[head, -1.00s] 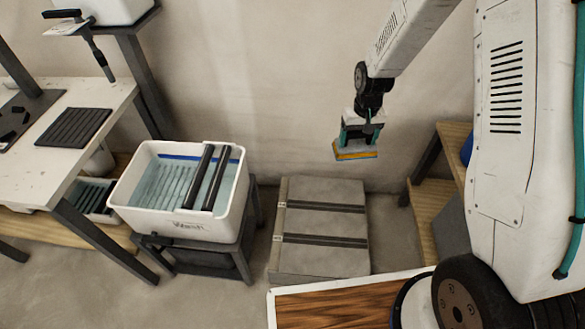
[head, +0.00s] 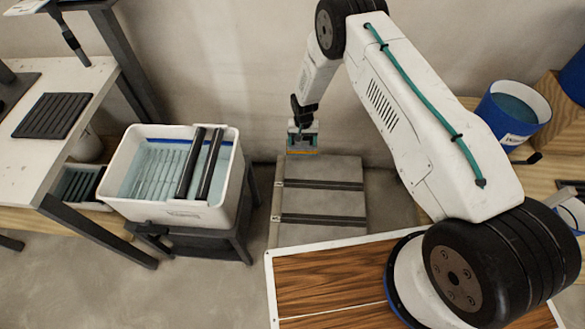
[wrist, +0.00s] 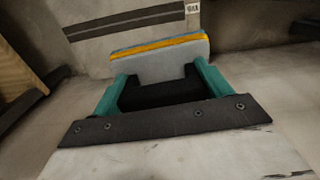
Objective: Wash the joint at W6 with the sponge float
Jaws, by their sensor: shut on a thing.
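My gripper (head: 302,136) is shut on the sponge float, with its two teal fingers (wrist: 160,78) on either side of the float's black grip in the wrist view. The sponge float (head: 303,151) has a grey body, an orange layer and a teal layer, seen in the wrist view (wrist: 165,57). In the head view it appears at the back-left edge of the grey tiled slab (head: 322,204); I cannot tell whether it touches. Two dark joints (head: 325,184) (head: 324,219) cross the slab. One joint (wrist: 120,20) shows in the wrist view beside a small, unreadable label (wrist: 192,7).
A white wash tub (head: 125,185) with water and two black rollers (head: 200,165) stands left of the slab. A wood-patterned panel (head: 330,283) lies in front. A blue bucket (head: 512,112) stands at the right. The wall is close behind the slab.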

